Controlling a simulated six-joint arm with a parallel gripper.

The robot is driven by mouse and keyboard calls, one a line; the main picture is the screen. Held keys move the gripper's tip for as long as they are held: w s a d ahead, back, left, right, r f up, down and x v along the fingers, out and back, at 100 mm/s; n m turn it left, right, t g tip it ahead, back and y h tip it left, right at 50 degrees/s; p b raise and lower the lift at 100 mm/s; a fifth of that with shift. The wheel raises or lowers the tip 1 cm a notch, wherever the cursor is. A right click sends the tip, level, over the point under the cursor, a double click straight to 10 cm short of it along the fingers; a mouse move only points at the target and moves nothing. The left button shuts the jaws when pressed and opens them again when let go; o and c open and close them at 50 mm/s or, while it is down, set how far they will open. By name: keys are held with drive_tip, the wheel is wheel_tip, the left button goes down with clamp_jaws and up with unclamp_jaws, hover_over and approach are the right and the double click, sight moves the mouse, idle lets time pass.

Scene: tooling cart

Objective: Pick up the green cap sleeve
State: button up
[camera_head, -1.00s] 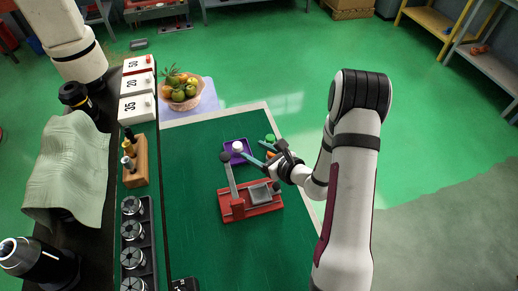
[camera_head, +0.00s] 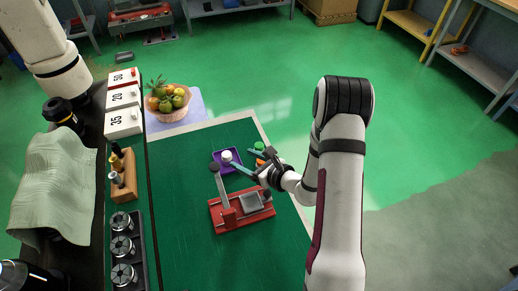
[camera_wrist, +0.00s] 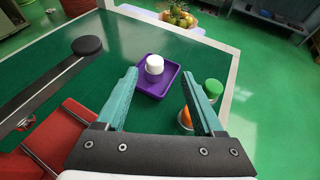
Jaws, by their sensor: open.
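The green cap sleeve (camera_wrist: 213,87) is a short green cylinder standing on the green bench mat. In the wrist view it is just right of my right finger, outside the jaws, and that finger partly covers it. In the head view it shows as a small green top (camera_head: 259,144), beyond the right finger. My gripper (camera_wrist: 159,77) is open with teal fingers and nothing between them. In the head view my gripper (camera_head: 239,157) is over the bench near the purple tray (camera_wrist: 171,85). A white cap (camera_wrist: 155,64) stands in that tray, ahead of the jaws.
An orange-topped piece (camera_wrist: 185,117) sits by the right finger, nearer than the green one. A red press (camera_head: 230,214) with a black-knobbed lever stands close on the left. A fruit basket (camera_head: 170,112), numbered boxes (camera_head: 123,123) and a wooden holder (camera_head: 124,182) stand farther off.

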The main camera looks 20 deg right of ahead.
sight(260, 147)
drive_tip(key=shift+m, duration=0.3)
drive_tip(key=d+m+h, duration=0.2)
drive_tip(key=d+m+t+h, duration=0.1)
drive_tip(key=m+h, duration=0.1)
drive_tip(key=d+m+h, duration=0.1)
drive_tip(key=d+h, duration=0.1)
drive_tip(key=h, duration=0.1)
drive_tip(key=shift+s+d+f+m, duration=0.3)
drive_tip(key=shift+s+m, duration=0.05)
drive_tip(key=shift+m, duration=0.05)
drive_tip(key=x, duration=0.6)
drive_tip(key=shift+w, duration=0.35)
clamp_jaws()
